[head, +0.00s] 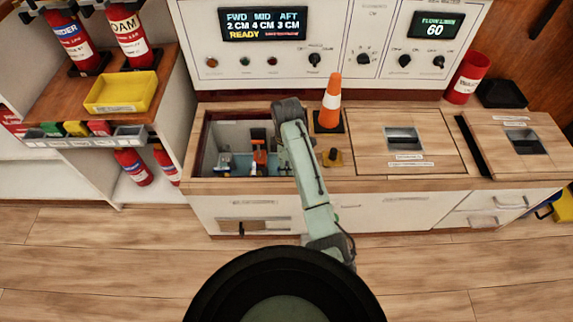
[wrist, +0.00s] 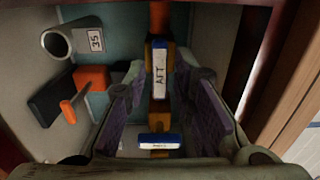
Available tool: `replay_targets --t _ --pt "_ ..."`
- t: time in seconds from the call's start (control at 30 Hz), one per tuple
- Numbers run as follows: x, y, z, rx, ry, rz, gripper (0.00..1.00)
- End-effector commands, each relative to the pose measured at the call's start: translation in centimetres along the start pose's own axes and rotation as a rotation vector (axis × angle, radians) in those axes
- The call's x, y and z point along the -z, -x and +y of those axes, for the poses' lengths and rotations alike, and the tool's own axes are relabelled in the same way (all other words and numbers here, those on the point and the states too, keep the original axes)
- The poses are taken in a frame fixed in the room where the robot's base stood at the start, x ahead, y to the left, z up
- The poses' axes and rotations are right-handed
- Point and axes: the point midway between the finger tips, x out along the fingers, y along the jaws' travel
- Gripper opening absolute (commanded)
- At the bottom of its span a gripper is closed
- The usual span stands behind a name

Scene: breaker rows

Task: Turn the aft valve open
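The AFT label (wrist: 160,72), white with a blue edge, sits on a yellow-orange valve part in the middle of the wrist view. My gripper (wrist: 161,92) is open, with one purple-padded finger on each side of this part. I cannot tell whether either finger touches it. A second blue-and-white tag (wrist: 160,141) lies lower, between the finger bases. In the head view my arm reaches over the open compartment (head: 198,150), and the gripper's fingertips are hidden. The valve's handle position cannot be made out.
A grey pipe end (wrist: 57,42), a tag reading 35 (wrist: 96,40) and an orange-handled part (wrist: 75,98) are left of my gripper. The compartment wall is close on the right. An orange cone (head: 331,100) stands on the counter beside my arm. The display (head: 264,24) reads READY.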

Motion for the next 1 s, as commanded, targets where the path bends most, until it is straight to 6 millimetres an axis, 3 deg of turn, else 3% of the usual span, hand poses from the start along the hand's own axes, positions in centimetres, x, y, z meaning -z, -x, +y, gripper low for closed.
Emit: replay_targets --t 0.3,0.77,1.0 --pt "0.01 0.02 0.0 0.0 0.0 0.0 0.0" --pt "0.04 0.12 -0.03 0.001 -0.014 0.001 0.0" --pt "0.15 0.4 -0.08 0.003 -0.111 0.002 0.0"
